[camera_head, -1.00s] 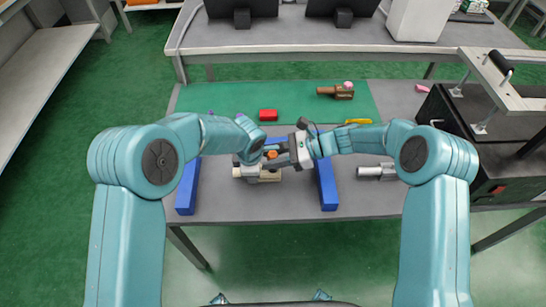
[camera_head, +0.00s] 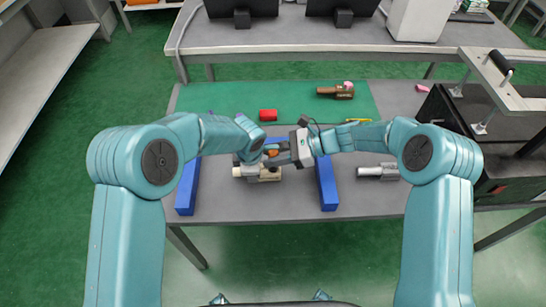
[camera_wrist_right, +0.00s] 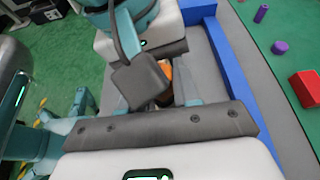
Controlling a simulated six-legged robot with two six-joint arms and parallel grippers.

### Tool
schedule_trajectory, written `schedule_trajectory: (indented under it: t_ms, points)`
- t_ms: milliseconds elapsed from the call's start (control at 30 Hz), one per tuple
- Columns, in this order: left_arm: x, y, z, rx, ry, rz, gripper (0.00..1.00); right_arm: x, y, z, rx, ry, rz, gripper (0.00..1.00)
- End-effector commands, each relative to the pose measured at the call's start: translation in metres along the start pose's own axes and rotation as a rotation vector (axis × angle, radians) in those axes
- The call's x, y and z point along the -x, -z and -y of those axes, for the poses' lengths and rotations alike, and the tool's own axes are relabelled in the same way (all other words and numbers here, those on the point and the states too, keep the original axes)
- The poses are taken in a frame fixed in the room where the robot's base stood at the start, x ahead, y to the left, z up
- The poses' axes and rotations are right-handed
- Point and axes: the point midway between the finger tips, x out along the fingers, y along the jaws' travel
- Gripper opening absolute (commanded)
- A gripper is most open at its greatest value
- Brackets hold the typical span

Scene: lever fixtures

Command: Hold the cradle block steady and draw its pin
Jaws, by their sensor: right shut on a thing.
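The cradle block (camera_head: 262,175), grey and beige, lies on the table between two blue rails. A small orange part (camera_head: 271,153), which looks like its pin, shows above it and between my two hands. My right gripper (camera_head: 276,157) comes in from the right and is shut on the orange pin. In the right wrist view a sliver of orange (camera_wrist_right: 166,72) shows past the dark finger parts. My left gripper (camera_head: 258,158) is over the block's left and back side. Its fingers are mostly hidden, so its grip is unclear.
Blue rails stand left (camera_head: 188,186) and right (camera_head: 327,184) of the block. A grey metal cylinder (camera_head: 378,172) lies right. The table's front strip is clear.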

Motion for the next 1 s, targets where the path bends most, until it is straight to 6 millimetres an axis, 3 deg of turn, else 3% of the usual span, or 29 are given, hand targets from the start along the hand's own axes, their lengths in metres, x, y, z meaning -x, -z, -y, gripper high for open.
schedule_trajectory:
  t_ms: [1000]
  points:
    - [-0.006,0.003,0.007,-0.002,0.020,-0.012,0.06,0.010,-0.033,0.001,0.012,-0.002,0.012,0.00]
